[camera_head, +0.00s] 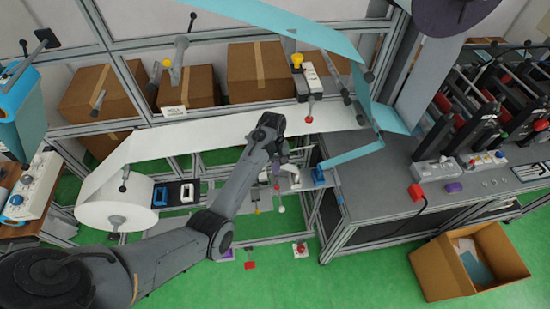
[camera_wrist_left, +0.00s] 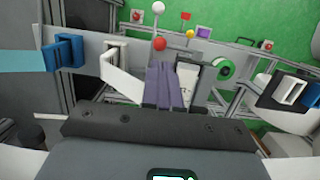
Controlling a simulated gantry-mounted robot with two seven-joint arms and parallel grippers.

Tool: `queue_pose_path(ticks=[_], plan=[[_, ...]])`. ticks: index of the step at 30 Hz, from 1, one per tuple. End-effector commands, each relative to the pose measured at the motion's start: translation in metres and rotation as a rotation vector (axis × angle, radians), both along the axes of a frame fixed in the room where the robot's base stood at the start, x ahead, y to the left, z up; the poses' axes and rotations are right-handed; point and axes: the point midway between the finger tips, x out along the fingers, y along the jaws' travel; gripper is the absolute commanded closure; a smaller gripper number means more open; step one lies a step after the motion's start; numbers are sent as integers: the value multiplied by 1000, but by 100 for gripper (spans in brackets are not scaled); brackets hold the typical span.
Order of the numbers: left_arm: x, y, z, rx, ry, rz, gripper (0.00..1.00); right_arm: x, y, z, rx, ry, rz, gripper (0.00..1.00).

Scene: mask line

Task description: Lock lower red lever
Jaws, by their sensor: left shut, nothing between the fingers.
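The lower red lever shows in the left wrist view as a red ball knob (camera_wrist_left: 159,44), just beyond my left gripper's fingertips. In that view my left gripper (camera_wrist_left: 164,72) has its purple-grey fingers together with nothing held. I cannot tell whether the fingers touch the knob. In the head view my left gripper (camera_head: 283,163) is over the lower frame, and my arm partly hides the lever area. Another red-knobbed lever (camera_head: 309,119) hangs higher on the machine. My right gripper is not in view.
A white-balled lever (camera_wrist_left: 158,8) stands close beyond the red knob. A blue bracket (camera_wrist_left: 65,52), a white bracket (camera_wrist_left: 118,58) and a green roll (camera_wrist_left: 224,68) flank the fingers. A white roll (camera_head: 115,205) is at left; a cardboard box (camera_head: 440,270) sits on the floor.

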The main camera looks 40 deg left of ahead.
Motion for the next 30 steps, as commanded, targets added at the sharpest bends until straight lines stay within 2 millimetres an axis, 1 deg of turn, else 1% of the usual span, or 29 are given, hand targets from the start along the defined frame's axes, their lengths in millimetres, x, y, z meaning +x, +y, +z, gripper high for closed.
queue_pose_path(ticks=[1, 3, 6, 12, 18, 30], plan=[[-2, -2, -9, -1, 3, 0, 100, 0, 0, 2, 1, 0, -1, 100], [-3, -4, -21, -1, 3, 0, 100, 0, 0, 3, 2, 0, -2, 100], [-5, -6, -35, -1, 3, 0, 100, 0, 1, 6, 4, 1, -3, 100], [-7, -9, -54, 0, 2, 1, 100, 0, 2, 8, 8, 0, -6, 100], [-7, -10, -62, 0, 0, 0, 100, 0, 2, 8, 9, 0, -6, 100], [-8, -9, -62, 3, 4, 2, 100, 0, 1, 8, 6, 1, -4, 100]])
